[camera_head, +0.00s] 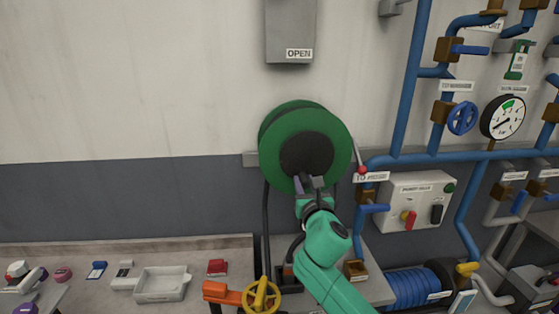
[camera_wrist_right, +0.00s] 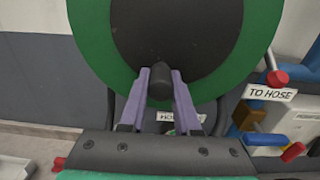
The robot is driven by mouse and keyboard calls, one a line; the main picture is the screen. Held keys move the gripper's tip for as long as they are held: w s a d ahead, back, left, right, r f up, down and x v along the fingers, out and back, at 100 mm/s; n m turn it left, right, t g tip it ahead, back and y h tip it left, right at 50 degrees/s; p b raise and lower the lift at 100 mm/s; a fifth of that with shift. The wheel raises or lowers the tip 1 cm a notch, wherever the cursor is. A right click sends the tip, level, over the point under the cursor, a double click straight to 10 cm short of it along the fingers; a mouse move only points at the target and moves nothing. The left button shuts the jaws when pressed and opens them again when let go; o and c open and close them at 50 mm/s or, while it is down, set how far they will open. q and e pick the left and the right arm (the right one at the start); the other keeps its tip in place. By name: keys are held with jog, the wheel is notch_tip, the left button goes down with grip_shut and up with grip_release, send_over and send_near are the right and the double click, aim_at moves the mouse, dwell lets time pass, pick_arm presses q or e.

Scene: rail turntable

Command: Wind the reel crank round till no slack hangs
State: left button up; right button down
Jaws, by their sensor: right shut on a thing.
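The green reel (camera_head: 343,140) with its dark hub (camera_head: 306,153) is mounted on the wall, and it fills the top of the right wrist view (camera_wrist_right: 95,50). My right gripper (camera_head: 309,184) is at the lower part of the hub. Its purple fingers (camera_wrist_right: 161,88) are shut on the dark crank handle (camera_wrist_right: 160,74), which points at the wrist camera. A black hose (camera_head: 266,220) hangs from the reel's left side down toward the bench; part of its lower run is hidden behind my arm. My left gripper is not in view.
A red-knobbed lever (camera_head: 362,169) stands close right of the reel, by blue pipes (camera_head: 400,110) and a grey switch box (camera_head: 420,187). Below are an orange valve with a yellow wheel (camera_head: 260,296) and a white tray (camera_head: 163,284). The wall left of the reel is clear.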

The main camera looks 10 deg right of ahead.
aim_at(322, 169)
jog(key=shift+d+r, duration=0.45)
jog(key=shift+d, duration=0.35)
jog(key=shift+d+f, duration=0.15)
jog(key=shift+d, duration=0.15)
jog(key=shift+d+p, duration=0.3)
jog(key=shift+p, duration=0.35)
jog(key=shift+d, duration=0.15)
jog(key=shift+d+f, duration=0.1)
jog(key=shift+d+r+p, duration=0.25)
jog(key=shift+p, duration=0.05)
jog(key=shift+d+r, duration=0.1)
jog(key=shift+d, duration=0.05)
jog(key=shift+d+r, duration=0.5)
jog(key=shift+d, duration=0.15)
